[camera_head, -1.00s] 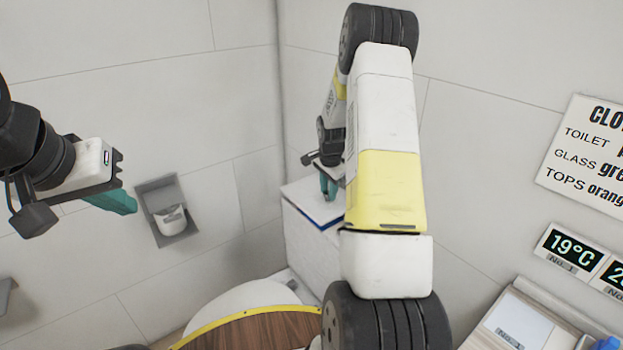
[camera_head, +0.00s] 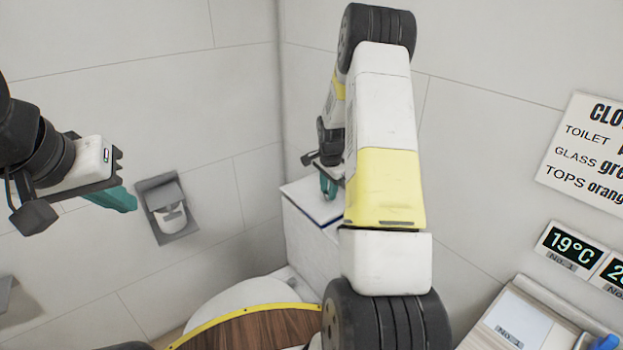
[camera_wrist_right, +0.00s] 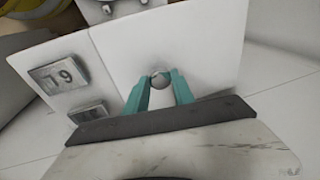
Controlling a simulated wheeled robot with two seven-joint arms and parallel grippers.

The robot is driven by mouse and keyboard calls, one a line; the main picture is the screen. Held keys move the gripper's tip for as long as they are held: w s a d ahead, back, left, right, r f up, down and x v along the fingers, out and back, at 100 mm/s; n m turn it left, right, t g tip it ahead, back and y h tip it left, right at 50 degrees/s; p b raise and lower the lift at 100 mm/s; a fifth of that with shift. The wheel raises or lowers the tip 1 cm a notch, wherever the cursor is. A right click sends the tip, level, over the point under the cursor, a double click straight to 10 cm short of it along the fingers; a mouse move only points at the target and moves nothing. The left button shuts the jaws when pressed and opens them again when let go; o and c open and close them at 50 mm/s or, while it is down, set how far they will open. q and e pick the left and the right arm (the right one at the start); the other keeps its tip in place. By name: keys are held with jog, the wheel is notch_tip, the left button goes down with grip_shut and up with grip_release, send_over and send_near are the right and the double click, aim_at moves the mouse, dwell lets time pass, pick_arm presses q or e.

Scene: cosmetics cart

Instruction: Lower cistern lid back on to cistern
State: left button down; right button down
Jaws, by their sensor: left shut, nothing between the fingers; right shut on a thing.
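The white cistern lid (camera_head: 303,196) lies at the top of the white cistern (camera_head: 300,240) in the corner, partly hidden behind my right arm. A thin dark blue line shows along its front edge; I cannot tell whether the lid sits fully flush. My right gripper (camera_head: 328,187) is over the lid. In the right wrist view my right gripper (camera_wrist_right: 160,88) has its teal fingers shut on the round grey lid knob (camera_wrist_right: 160,80), with the white lid (camera_wrist_right: 125,60) around it. My left gripper (camera_head: 128,205) is shut and empty, in the air at the left.
A paper holder (camera_head: 168,208) is on the left wall. A sign (camera_head: 590,155), temperature displays (camera_head: 565,247) and a tray (camera_head: 515,320) are at the right.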

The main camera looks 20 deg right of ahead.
jog(key=shift+x, duration=0.95)
dwell(0.8)
jog(key=c, duration=1)
grip_release()
jog(key=shift+s, duration=0.15)
jog(key=shift+s+a+f, duration=0.1)
jog(key=shift+s, duration=0.05)
jog(key=v, duration=0.7)
jog(key=shift+r, duration=0.4)
